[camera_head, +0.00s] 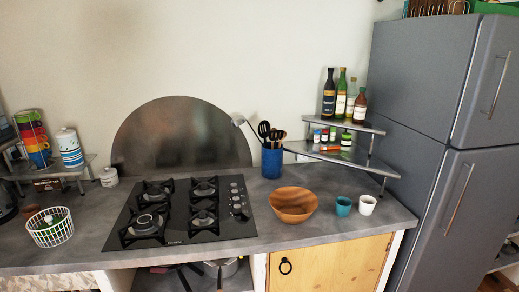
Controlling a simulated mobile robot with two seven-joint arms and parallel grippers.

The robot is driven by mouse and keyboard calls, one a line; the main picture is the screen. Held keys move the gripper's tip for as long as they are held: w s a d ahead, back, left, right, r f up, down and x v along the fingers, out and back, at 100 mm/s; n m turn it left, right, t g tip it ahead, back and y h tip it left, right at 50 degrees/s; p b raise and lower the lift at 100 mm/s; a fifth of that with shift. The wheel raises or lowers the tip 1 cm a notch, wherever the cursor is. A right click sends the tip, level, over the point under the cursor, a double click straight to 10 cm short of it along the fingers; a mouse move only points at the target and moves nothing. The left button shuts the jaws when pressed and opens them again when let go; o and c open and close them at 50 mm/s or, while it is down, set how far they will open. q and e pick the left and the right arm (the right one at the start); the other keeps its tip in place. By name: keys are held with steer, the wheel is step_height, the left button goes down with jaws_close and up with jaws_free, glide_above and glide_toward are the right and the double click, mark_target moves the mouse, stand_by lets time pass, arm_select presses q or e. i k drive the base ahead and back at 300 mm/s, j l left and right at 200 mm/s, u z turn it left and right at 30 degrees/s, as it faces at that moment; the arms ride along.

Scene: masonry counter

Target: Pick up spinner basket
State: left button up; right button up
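A white wire basket (50,227), which looks like the spinner basket, stands upright on the grey counter at the far left, near the front edge. Something green and brown shows at or through its back rim; I cannot tell whether it is inside. Neither of my grippers shows in the head view.
A black gas hob (180,213) lies right of the basket. A wooden bowl (293,204), a teal cup (343,206) and a white cup (367,204) stand further right. A small shelf (60,171) with stacked cups stands behind the basket. A grey fridge (425,120) bounds the right.

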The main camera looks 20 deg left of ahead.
mark_target(55, 231)
steer(key=j, duration=0.35)
steer(key=k+j+z, duration=0.15)
steer(key=j, duration=0.55)
steer(key=k+j, duration=0.1)
steer(key=j, duration=0.35)
steer(key=k+j, duration=0.1)
steer(key=j, duration=0.3)
steer(key=k+j+z, duration=0.1)
steer(key=j, duration=0.35)
steer(key=k+j, duration=0.15)
steer(key=j, duration=0.3)
steer(key=k+j, duration=0.15)
steer(key=j, duration=0.25)
